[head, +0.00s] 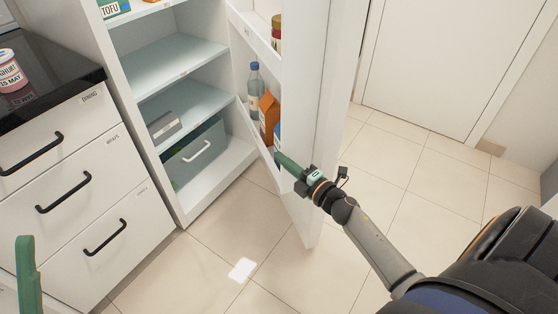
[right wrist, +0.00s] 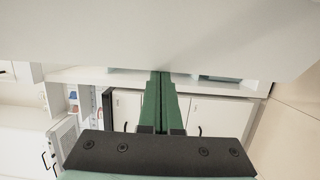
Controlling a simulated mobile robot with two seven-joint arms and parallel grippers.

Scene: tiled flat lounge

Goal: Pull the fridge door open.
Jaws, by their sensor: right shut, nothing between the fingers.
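The white fridge (head: 218,150) stands with its shelves exposed. Its door (head: 312,120) is swung wide open toward the right, with bottles and a carton in its inner racks. My right gripper (head: 281,160) is at the door's inner side, beside the lower rack; I cannot tell whether it touches. In the right wrist view its green fingers (right wrist: 160,78) are together and empty, below a large pale panel. One green finger of my left gripper (head: 28,272) shows at the lower left, away from the fridge; its other finger is not visible.
White drawers (head: 75,180) with black handles and a dark counter (head: 40,75) stand left of the fridge. A blue-grey bin (head: 195,152) sits low inside it. Tiled floor (head: 385,190) is clear right of the door, up to a closed white room door (head: 450,60).

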